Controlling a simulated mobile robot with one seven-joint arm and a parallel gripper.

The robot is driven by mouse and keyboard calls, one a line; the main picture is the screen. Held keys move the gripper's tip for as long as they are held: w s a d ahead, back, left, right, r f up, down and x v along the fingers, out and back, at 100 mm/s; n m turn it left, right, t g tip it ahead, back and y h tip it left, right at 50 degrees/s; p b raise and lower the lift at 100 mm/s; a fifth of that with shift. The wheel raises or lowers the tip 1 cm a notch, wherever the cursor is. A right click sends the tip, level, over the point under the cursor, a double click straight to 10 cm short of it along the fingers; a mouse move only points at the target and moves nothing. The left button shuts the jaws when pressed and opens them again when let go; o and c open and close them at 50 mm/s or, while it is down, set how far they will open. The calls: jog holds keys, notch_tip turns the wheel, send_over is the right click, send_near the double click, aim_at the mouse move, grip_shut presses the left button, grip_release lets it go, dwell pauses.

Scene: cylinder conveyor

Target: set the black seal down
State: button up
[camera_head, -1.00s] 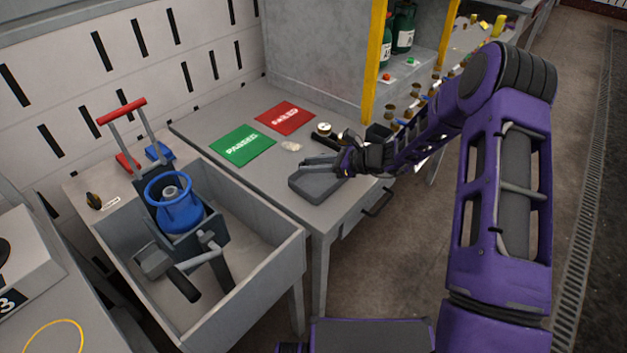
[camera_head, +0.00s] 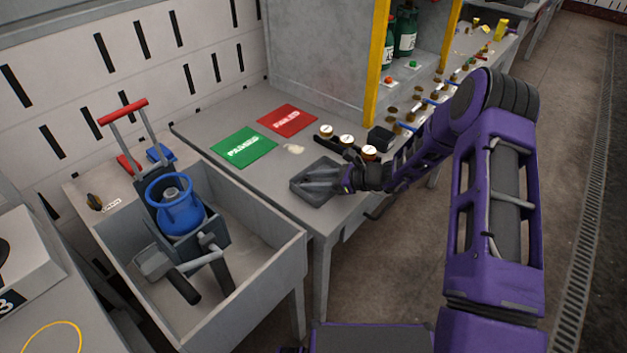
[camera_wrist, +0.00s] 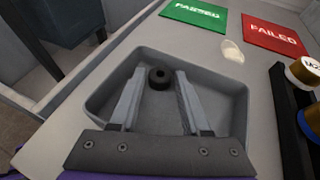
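The black seal (camera_wrist: 160,78) is a small thick ring with a hole. In the wrist view it lies in the far part of a grey tray (camera_wrist: 230,140), between my gripper's fingertips. My gripper (camera_wrist: 161,72) reaches down into the tray with its two fingers apart. A narrow gap shows between each finger and the seal. In the head view the same tray (camera_head: 299,190) stands at the bench's front edge with my gripper (camera_head: 307,179) over it. I cannot make out the seal there.
The green PASSED mat (camera_head: 243,147) and red FAILED mat (camera_head: 287,119) lie behind the tray, with a small pale item (camera_head: 293,149) nearby. A dark rack with several brass-coloured pieces (camera_head: 347,140) stands to the right. A trolley with a blue cylinder (camera_head: 176,215) is at the left.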

jog(key=shift+r, duration=0.1)
jog(key=shift+d+r, duration=0.15)
jog(key=shift+d, duration=0.05)
jog(key=p+v, duration=0.1)
jog(key=v, duration=0.9)
jog(key=shift+s+d+r, duration=0.1)
jog(key=shift+d+r, duration=0.1)
jog(key=shift+d, duration=0.05)
jog(key=shift+s+d+r, duration=0.15)
jog(key=shift+d, duration=0.25)
